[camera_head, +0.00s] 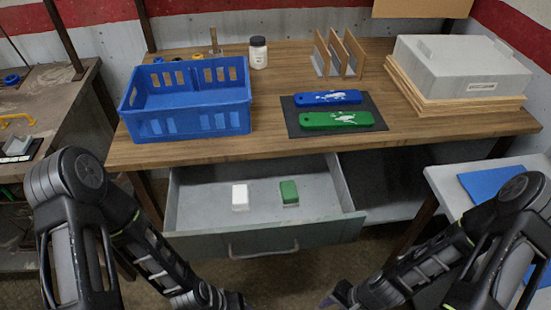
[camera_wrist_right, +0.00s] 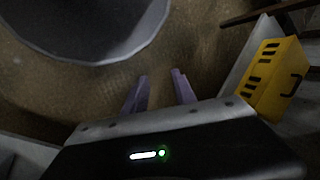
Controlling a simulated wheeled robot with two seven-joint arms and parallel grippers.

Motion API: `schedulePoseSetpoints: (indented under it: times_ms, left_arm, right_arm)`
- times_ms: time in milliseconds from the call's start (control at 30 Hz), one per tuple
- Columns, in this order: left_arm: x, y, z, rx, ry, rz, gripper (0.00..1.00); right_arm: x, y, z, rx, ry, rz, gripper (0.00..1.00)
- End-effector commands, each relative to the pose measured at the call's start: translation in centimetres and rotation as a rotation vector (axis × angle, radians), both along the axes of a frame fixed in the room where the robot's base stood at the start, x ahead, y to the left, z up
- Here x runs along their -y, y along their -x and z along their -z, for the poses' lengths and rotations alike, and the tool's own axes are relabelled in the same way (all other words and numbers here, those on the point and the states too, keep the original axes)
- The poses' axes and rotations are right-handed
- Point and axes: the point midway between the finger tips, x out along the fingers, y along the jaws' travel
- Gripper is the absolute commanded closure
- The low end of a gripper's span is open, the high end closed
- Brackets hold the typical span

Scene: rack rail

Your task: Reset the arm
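My left arm comes in from the lower left in the head view, and its gripper (camera_head: 230,300) is at the bottom edge, partly cut off, so its fingers cannot be made out. My right arm comes in from the lower right, and its gripper (camera_head: 335,297) is at the bottom edge in front of the open drawer. In the right wrist view the right gripper (camera_wrist_right: 160,90) has its two fingers apart with nothing between them, above the brown floor. Neither gripper touches the table or drawer.
An open drawer (camera_head: 262,243) holds a white block (camera_head: 240,197) and a green block (camera_head: 289,193). On the table stand a blue crate (camera_head: 187,125), a dark mat (camera_head: 291,123) with blue and green pieces, and a grey box (camera_head: 460,65). A yellow crate (camera_wrist_right: 272,78) shows right in the wrist view.

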Motion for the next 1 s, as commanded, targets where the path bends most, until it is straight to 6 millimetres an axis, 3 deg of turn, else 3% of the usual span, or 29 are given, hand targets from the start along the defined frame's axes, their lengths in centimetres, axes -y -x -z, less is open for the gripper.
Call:
schedulePoseSetpoints:
  times_ms: [33,200,400,1000]
  left_arm:
    - [0.0,0.0,0.0,0.0,0.0,0.0,0.64]
    - [0.0,0.0,0.0,0.0,0.0,0.0,0.64]
    - [0.0,0.0,0.0,0.0,0.0,0.0,0.64]
    - [0.0,0.0,0.0,0.0,0.0,0.0,0.64]
  right_arm:
    - [-2.0,-0.3,-0.3,0.038,0.023,-0.089,0.67]
    - [-7.0,0.6,-1.2,0.109,0.05,-0.367,0.67]
    - [-10.0,0.9,-1.9,0.143,0.056,-0.517,0.67]
    - [-10.3,0.8,-2.1,0.148,0.055,-0.529,0.67]
